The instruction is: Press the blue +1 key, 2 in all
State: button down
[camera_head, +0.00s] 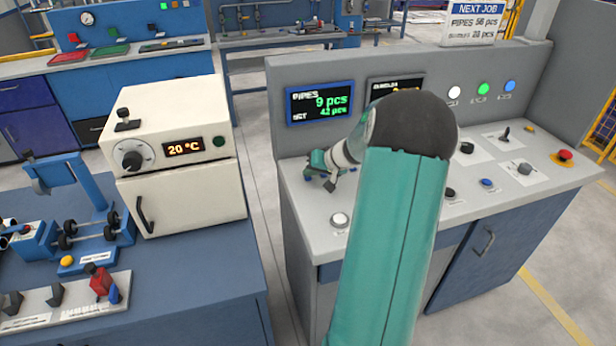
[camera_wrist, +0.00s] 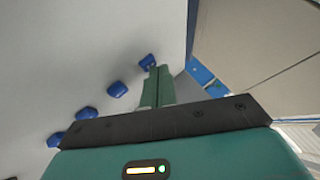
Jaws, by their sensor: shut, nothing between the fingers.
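Several blue keys stand in a slanting row on the pale console top in the wrist view; the end one (camera_wrist: 147,60) is nearest my fingertips, another (camera_wrist: 117,90) is beside it. Their labels are too small to read, so I cannot tell which is +1. My gripper (camera_wrist: 159,70) is shut and empty, its tips at the edge of the end key; contact cannot be told. In the head view my gripper (camera_head: 322,172) is low over the console's left part, and the keys there are hidden. The pipes display (camera_head: 320,101) reads 9 pcs, with 42 pcs below.
The grey console (camera_head: 330,245) also bears a white button (camera_head: 340,219), a blue button (camera_head: 487,183) and a red stop button (camera_head: 564,156). A second display (camera_head: 395,86) is partly covered by my arm. A cream oven (camera_head: 180,155) stands on the bench at left, across a gap.

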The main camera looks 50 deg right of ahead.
jog(key=shift+r, duration=0.8)
notch_tip(320, 180, up, 5)
dwell(0.4)
dwell(0.7)
